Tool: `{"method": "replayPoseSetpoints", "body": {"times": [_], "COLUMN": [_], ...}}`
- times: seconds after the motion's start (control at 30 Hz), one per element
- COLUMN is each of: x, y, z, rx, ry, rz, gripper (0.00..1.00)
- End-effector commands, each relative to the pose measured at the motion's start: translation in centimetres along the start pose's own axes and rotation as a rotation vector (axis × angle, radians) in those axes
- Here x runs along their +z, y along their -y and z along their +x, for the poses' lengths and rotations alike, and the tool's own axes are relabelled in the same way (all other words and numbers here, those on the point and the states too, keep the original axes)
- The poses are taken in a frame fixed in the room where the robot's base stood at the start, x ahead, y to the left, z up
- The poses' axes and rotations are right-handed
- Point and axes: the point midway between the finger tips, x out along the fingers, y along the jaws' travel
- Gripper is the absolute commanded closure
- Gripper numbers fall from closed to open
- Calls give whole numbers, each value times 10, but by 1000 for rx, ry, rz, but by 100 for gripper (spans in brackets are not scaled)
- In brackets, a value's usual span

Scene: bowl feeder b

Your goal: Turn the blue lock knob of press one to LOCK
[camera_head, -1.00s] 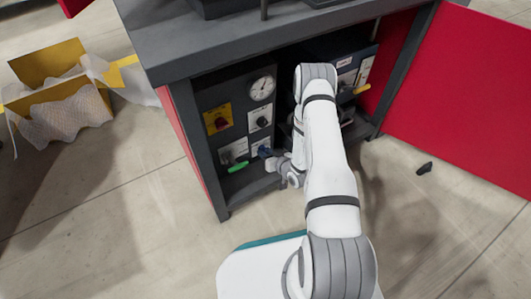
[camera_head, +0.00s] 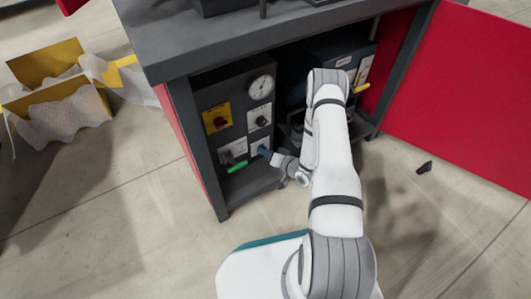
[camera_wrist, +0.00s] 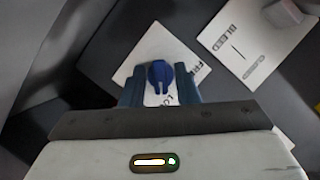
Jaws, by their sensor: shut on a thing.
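The blue lock knob (camera_wrist: 160,74) sits on a white plate (camera_wrist: 150,47) marked FREE and LOCK in the wrist view. Its narrow end points down in the picture, towards the LOCK lettering. My gripper (camera_wrist: 160,91) has one dark blue finger on each side of the knob and is shut on it. In the head view my gripper (camera_head: 272,156) is at the lower right of the left press's front panel. The knob is hard to tell from the fingers there, and part of the plate is covered.
The left press front (camera_head: 238,112) carries a gauge (camera_head: 260,87), a red knob on a yellow plate (camera_head: 217,117), a black knob (camera_head: 262,121) and a green handle (camera_head: 238,167). The cabinet frame (camera_head: 201,150) stands close at left. A second press (camera_head: 342,48) is behind my arm.

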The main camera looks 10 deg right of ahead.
Motion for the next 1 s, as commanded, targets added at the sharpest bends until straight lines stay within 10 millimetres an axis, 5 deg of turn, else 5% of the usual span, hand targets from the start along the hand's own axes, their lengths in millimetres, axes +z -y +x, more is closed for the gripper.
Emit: {"method": "replayPoseSetpoints", "body": {"times": [0.33,0.37,0.43,0.73,1.0], "x": [1,1,1,-1,-2], "y": [0,0,0,0,2], "z": [0,0,0,-6,-50], "rx": [0,0,0,2,3], "ry": [3,3,2,0,-1], "rz": [3,3,3,2,5], "gripper": [95,70,65,65,65]}}
